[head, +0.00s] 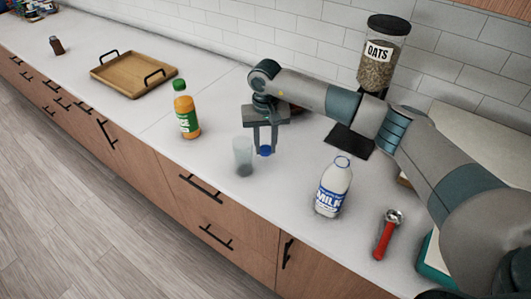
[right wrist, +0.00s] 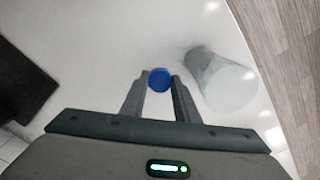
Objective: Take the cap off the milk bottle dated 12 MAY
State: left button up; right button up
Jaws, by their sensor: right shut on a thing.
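The milk bottle (head: 332,190) stands upright on the white counter in the head view, with a blue and white MILK label. Its top shows a blue ring around a pale neck, and no solid cap sits on it. I cannot read a date on it. My right gripper (head: 265,147) points down, left of the bottle and apart from it. It is shut on a small blue cap (head: 265,151), which also shows between the fingertips in the right wrist view (right wrist: 159,80). My left gripper is not in view.
A translucent cup (head: 243,157) stands close left of the gripper. A juice bottle (head: 186,112), a wooden tray (head: 134,74) and a small dark bottle (head: 57,46) are farther left. A red-handled tool (head: 386,235) lies right of the milk. An oats jar (head: 381,57) stands behind.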

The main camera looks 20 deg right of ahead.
aim_at(265, 149)
jog(key=shift+f+p, duration=0.45)
jog(key=shift+p, duration=0.05)
notch_tip(265, 149, down, 2)
jog(key=shift+p, duration=0.7)
jog(key=shift+f, duration=0.5)
jog(key=shift+f, duration=0.1)
jog(key=shift+f, duration=0.15)
jog(key=o, duration=0.9)
